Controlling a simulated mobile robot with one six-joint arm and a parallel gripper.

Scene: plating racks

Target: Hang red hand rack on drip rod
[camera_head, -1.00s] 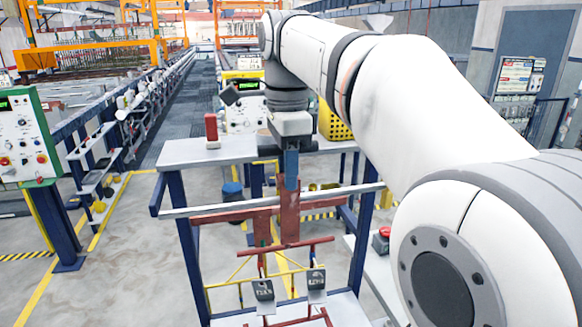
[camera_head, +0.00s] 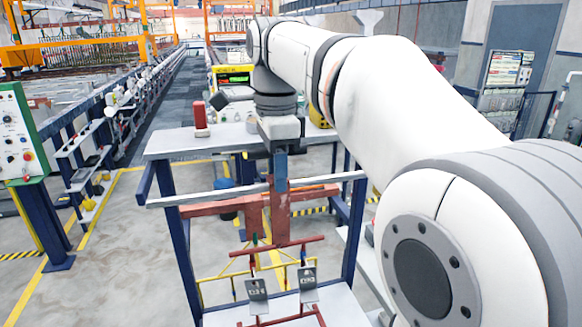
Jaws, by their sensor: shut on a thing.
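The red hand rack (camera_head: 279,215) hangs upright below my gripper (camera_head: 280,168). The gripper's blue fingers are shut on the top of its spine. Two grey tagged plates (camera_head: 257,290) hang low on the rack, and its lower end runs out of the frame. The drip rod (camera_head: 220,193) is a thin silver bar across the blue stand. The rack's spine crosses the rod in the picture, with its wide upper crossbar just below the rod line. I cannot tell whether the rack touches the rod or is hooked over it.
A grey table (camera_head: 190,143) with a red block-like object (camera_head: 201,120) is behind the stand. Yellow thin bars (camera_head: 215,283) show behind the rack's lower part. A grey shelf (camera_head: 350,308) lies below. Open floor is at left.

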